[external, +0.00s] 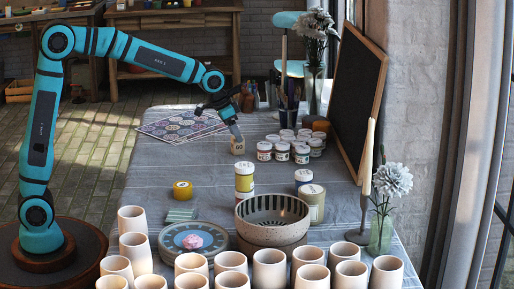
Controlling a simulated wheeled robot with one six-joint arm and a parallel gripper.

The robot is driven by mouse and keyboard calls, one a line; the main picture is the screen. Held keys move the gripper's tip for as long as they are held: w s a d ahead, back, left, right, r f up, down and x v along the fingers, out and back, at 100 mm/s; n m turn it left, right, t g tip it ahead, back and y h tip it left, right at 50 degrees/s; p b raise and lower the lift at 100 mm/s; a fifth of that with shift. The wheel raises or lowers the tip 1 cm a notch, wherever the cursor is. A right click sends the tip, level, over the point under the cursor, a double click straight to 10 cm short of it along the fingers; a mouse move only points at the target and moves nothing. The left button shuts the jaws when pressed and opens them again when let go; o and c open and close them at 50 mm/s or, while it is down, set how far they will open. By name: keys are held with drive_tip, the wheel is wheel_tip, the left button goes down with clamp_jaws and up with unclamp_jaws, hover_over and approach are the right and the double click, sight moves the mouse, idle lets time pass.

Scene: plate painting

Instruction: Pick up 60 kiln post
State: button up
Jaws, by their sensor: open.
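A small pale beige cylinder (237,147), which looks like the kiln post, stands on the cloth-covered table just right of the patterned sheet. A dark mark shows on its side, too small to read surely as 60. My gripper (235,130) is directly above it, pointing down, with its fingers at or around the post's top. The jaws are open. Whether the fingers touch the post cannot be told at this size.
Several small paint jars (283,151) stand close to the right. A patterned sheet (180,132) lies to the left. A stacked yellow jar (244,180), a speckled bowl (272,235) and several white cups (270,270) are nearer the camera. A blackboard (357,95) stands at right.

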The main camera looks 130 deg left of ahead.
sight(238, 145)
drive_tip(key=x, duration=0.3)
drive_tip(key=shift+f, duration=0.2)
drive_tip(key=c, duration=1.2)
drive_tip(key=shift+o, duration=0.2)
drive_tip(key=shift+r, duration=0.15)
